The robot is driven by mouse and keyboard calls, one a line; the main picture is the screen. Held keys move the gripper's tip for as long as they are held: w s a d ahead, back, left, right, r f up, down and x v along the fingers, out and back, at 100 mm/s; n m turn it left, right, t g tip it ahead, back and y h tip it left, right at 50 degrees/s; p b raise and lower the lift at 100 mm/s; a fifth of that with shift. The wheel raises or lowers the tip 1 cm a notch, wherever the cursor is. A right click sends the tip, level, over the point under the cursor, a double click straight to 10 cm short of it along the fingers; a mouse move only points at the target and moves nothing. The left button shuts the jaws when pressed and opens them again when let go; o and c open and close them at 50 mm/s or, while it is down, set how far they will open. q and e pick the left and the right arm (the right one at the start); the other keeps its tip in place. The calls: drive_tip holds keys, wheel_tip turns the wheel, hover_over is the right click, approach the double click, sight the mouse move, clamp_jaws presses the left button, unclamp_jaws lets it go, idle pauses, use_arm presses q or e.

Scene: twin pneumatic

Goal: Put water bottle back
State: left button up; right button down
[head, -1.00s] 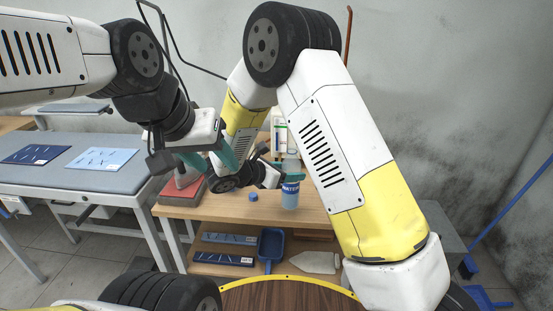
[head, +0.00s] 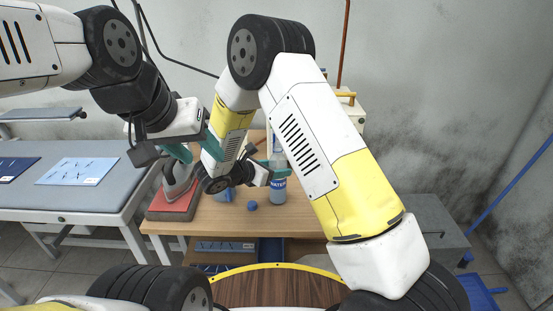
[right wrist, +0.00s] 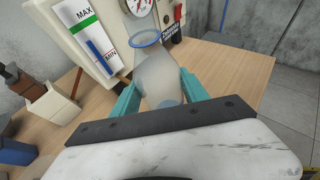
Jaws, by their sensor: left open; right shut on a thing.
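My left gripper (head: 196,148) is open and empty, to the left of the bottle above a red-based device.
A small blue object (head: 252,205) lies on the wooden bench (head: 228,222). The red-based device (head: 172,205) stands at its left end. A pale machine with a MAX/MIN gauge (right wrist: 90,35) stands close behind the bottle. A grey table (head: 70,185) is at left.

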drive_tip(key=shift+f, duration=0.2)
drive_tip(key=c, duration=0.6)
unclamp_jaws()
